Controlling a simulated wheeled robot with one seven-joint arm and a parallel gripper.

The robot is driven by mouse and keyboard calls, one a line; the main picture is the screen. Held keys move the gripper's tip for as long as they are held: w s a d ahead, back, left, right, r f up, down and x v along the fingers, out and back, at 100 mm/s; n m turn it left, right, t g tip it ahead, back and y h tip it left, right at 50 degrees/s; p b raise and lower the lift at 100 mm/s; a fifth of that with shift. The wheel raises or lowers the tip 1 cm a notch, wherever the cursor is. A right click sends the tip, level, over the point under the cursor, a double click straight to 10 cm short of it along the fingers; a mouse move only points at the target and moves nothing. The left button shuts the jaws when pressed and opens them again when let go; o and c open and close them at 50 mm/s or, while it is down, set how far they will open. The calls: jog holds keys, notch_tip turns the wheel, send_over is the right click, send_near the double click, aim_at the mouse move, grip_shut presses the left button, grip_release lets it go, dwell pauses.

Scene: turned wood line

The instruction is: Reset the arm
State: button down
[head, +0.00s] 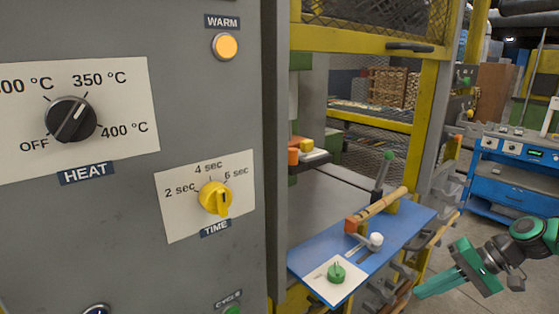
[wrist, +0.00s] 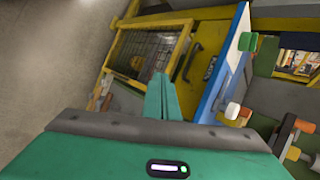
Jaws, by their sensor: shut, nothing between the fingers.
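My gripper (head: 420,292) is at the lower right of the head view, in front of the blue panel and to its right, apart from it. Its green fingers are shut together and hold nothing. In the wrist view the closed fingers (wrist: 158,98) point up the picture, towards a yellow-framed mesh guard (wrist: 150,48). My arm is stretched out from the right edge of the head view, over the floor.
A blue panel (head: 395,238) with a green knob (head: 336,272), a white-balled lever (head: 375,241) and a turned wooden piece (head: 382,203) lies left of my gripper. A grey control cabinet (head: 110,230) fills the left. A blue workbench (head: 515,185) stands behind.

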jog(key=s+d+r+h, duration=0.1)
jog(key=s+r+h, duration=0.1)
jog(key=s, duration=0.5)
jog(key=s+d+r+g+h, duration=0.1)
jog(key=s+d+r+h, duration=0.1)
jog(key=s, duration=0.5)
jog(key=s+d+r+m+g+h, duration=0.1)
jog(key=s+r+h, duration=0.3)
jog(key=s, duration=0.3)
jog(key=shift+s+d+r, duration=0.3)
jog(key=shift+d+r, duration=0.1)
jog(key=shift+r, duration=0.2)
jog(key=shift+w+f+h, duration=0.25)
jog(key=shift+w+h, duration=0.05)
jog(key=shift+w, duration=0.35)
